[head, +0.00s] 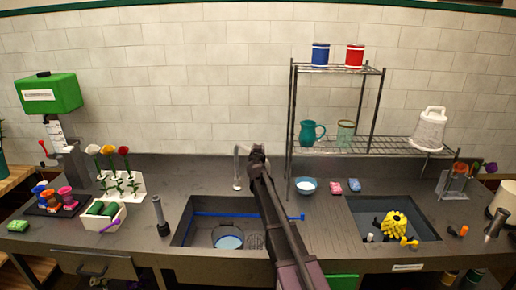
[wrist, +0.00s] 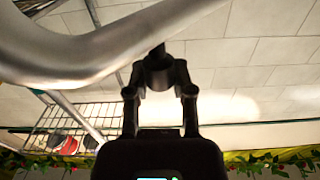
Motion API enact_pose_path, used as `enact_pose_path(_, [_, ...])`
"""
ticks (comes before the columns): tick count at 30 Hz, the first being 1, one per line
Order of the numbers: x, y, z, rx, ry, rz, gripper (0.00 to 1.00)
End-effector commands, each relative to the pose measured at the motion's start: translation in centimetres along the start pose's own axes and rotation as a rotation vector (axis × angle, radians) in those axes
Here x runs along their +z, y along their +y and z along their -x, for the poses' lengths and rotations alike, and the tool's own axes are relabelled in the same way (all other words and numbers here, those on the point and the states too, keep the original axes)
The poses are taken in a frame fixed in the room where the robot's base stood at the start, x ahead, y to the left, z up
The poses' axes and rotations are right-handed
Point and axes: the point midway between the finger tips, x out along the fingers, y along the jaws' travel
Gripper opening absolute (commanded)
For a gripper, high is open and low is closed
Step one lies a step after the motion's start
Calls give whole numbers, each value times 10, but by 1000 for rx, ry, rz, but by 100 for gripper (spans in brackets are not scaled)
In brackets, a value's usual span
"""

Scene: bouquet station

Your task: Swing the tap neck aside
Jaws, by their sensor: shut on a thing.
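The grey metal tap (head: 237,184) stands behind the left sink, with its neck rising and bending right towards my gripper. My gripper (head: 257,152) is at the tap's upper right in the head view and hides part of the neck. In the wrist view the tap neck (wrist: 90,55) is a thick pale pipe crossing the upper left, close to the camera. My gripper's fingers (wrist: 160,75) are drawn together just below it. They are shut on the neck, though the exact contact is hard to make out.
The left sink (head: 183,238) holds a clear bowl (head: 228,238). A blue bowl (head: 306,186) stands right of my arm, beside pink and blue sponges (head: 345,187). The wire shelf (head: 290,110) rises just right of my gripper. A dark cylinder (head: 161,215) stands left of the sink.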

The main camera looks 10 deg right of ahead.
Motion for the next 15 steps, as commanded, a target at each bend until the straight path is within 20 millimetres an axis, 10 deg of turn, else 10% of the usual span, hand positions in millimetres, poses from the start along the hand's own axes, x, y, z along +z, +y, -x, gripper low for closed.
enact_pose_path(5, [0,3,-1,6,0,1,67])
enact_pose_path(15, [0,2,-1,4,0,1,67])
